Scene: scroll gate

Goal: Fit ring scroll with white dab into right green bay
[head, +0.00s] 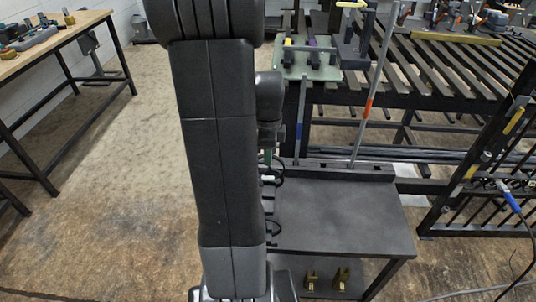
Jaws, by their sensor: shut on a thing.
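My arm stands upright across the left middle of the head view and covers much of the work. The end of my gripper (268,158) shows only in part at the arm's right edge, above the dark table. It is shut on the ring scroll (280,172), a dark curled piece with a small white mark, mostly hidden behind my arm. The green board (325,72) lies at the back, beyond and above the gripper, with dark uprights and yellow and purple marks. I cannot make out its right bay clearly.
The dark table (345,225) has a clear top. A grey rod with an orange band (369,105) rises at its back edge, with a shorter rod (301,120) to the left. A slatted bench (445,65) stands behind. A barred black frame (490,160) stands right.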

